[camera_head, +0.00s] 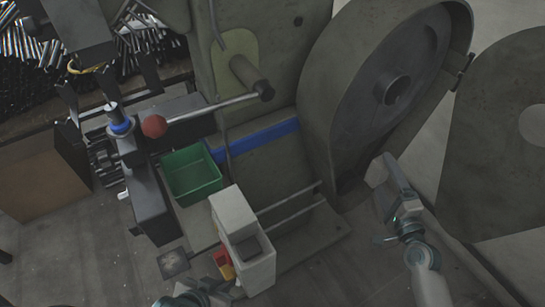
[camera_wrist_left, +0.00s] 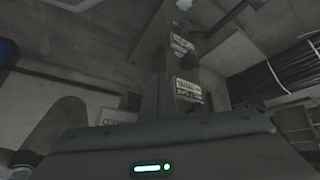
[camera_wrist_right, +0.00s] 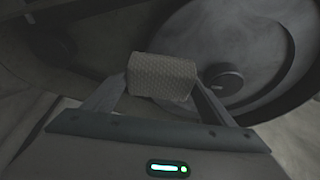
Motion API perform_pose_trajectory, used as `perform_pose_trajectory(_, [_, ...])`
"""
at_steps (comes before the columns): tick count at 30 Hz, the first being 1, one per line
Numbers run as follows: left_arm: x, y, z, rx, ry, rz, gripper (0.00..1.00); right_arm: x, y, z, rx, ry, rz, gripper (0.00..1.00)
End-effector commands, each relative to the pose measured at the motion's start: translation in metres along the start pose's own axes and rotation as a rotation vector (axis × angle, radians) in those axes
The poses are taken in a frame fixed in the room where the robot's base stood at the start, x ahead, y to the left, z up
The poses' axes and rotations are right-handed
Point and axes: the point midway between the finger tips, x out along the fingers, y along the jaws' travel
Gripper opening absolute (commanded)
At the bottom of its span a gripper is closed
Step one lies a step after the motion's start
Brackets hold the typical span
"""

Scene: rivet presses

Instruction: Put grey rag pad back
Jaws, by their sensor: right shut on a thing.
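The grey rag pad (camera_wrist_right: 162,76) is a small light-grey textured block in the right wrist view. It sits between the two fingers of my right gripper (camera_wrist_right: 160,88), which is shut on it and holds it up in front of the round flywheel housing. In the head view only part of my left arm shows at the bottom edge.
The rivet press has a large flywheel housing (camera_head: 345,110) with an open round cover (camera_head: 500,130) to its right. A green bin (camera_head: 191,176), a red-knobbed lever (camera_head: 190,115) and a grey control box (camera_head: 243,240) are at its front left. Floor shows at the bottom right.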

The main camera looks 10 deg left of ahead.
Motion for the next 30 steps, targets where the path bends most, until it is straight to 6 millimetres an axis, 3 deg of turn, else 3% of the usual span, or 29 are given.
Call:
perform_pose_trajectory(11, [0.057, -0.020, 0.029, -0.003, -0.059, -0.041, 0.00, -0.018, -0.069, 0.014, 0.014, -0.062, -0.014, 0.60])
perform_pose_trajectory(21, [0.125, -0.038, 0.086, 0.002, -0.093, -0.073, 0.00, -0.050, -0.158, 0.035, 0.015, -0.146, -0.016, 0.60])
perform_pose_trajectory(30, [0.157, -0.050, 0.138, 0.012, -0.117, -0.091, 0.00, -0.080, -0.216, 0.053, 0.003, -0.202, -0.004, 0.60])
